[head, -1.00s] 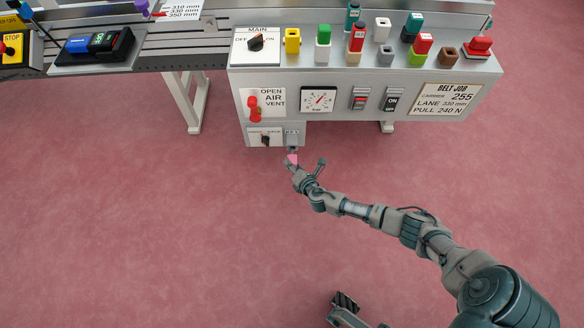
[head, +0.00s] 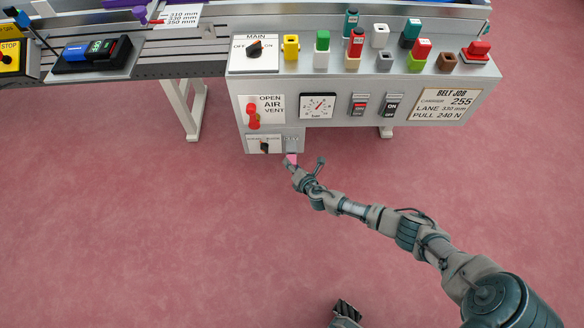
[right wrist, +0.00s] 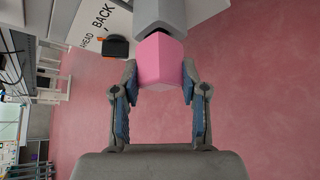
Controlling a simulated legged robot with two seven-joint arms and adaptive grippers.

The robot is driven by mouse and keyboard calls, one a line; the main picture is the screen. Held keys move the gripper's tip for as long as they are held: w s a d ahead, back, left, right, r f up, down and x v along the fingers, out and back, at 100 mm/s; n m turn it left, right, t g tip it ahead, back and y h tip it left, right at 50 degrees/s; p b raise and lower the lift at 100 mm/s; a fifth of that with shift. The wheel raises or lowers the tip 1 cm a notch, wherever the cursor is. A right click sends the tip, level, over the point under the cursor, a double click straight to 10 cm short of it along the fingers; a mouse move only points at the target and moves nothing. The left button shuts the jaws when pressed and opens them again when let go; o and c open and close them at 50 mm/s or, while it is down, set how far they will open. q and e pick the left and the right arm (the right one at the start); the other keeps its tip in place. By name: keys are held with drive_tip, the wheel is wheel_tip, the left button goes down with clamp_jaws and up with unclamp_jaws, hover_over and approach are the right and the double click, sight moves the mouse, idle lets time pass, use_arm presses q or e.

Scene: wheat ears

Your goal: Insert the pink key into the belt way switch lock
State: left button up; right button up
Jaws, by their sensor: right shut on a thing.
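The pink key (right wrist: 160,62) is held between the fingertips of my right gripper (right wrist: 160,84), which is shut on it. In the head view the pink key (head: 291,159) shows as a small patch at the tip of my right gripper (head: 290,164), just below the grey lock block (head: 292,143). The belt way switch (head: 264,146) is a black knob on a white plate left of the lock. In the right wrist view a grey block (right wrist: 160,14) meets the key's far end; I cannot tell whether any shank is inside it. My left gripper is not identifiable.
The grey control cabinet (head: 335,137) carries a red air vent lever (head: 253,115), a gauge (head: 318,106) and rocker switches. Several coloured blocks stand on its top. A conveyor runs along the back left. The pink floor in front is open.

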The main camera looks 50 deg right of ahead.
drive_tip(key=shift+w+d, duration=0.3)
drive_tip(key=o, duration=1.2)
drive_tip(key=shift+s, duration=0.2)
drive_tip(key=v, duration=1.1)
drive_tip(key=shift+s+a+r, duration=0.2)
